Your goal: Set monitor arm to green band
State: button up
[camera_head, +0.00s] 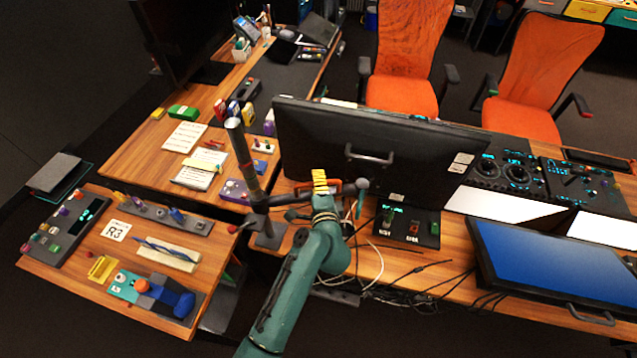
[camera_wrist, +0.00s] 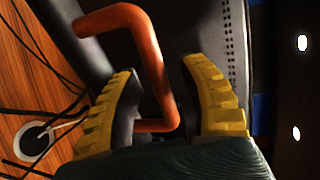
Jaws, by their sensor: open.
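The large black monitor (camera_head: 400,135) shows its back, with a grey handle (camera_head: 370,156) on it. A dark upright pole (camera_head: 243,155) stands to its left. The monitor arm (camera_head: 290,198) runs from the pole towards the monitor, partly hidden by my gripper. My gripper (camera_head: 320,181) is in front of the monitor's lower left part. In the wrist view, its yellow fingers (camera_wrist: 160,108) are open, with an orange-brown bent handle (camera_wrist: 150,55) between them. I cannot tell whether they touch it. A small green piece (camera_head: 360,206) shows near the arm's right end; no green band is clearly readable.
Loose cables (camera_head: 385,275) lie below the monitor. A small switch panel (camera_head: 408,228) sits right of my gripper. A blue-screened monitor (camera_head: 560,260) lies at right. A side desk (camera_head: 215,225) with a control panel is at left.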

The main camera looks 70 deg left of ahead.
jog(key=shift+c, duration=0.2)
grip_shut()
notch_tip(320, 180, up, 10)
jog(key=p, duration=0.8)
jog(key=shift+r+p, duration=0.25)
jog(key=shift+p, duration=0.05)
jog(key=shift+f, duration=0.15)
jog(key=shift+o, duration=0.2)
grip_release()
jog(key=shift+f, duration=0.1)
jog(key=v, duration=1.2)
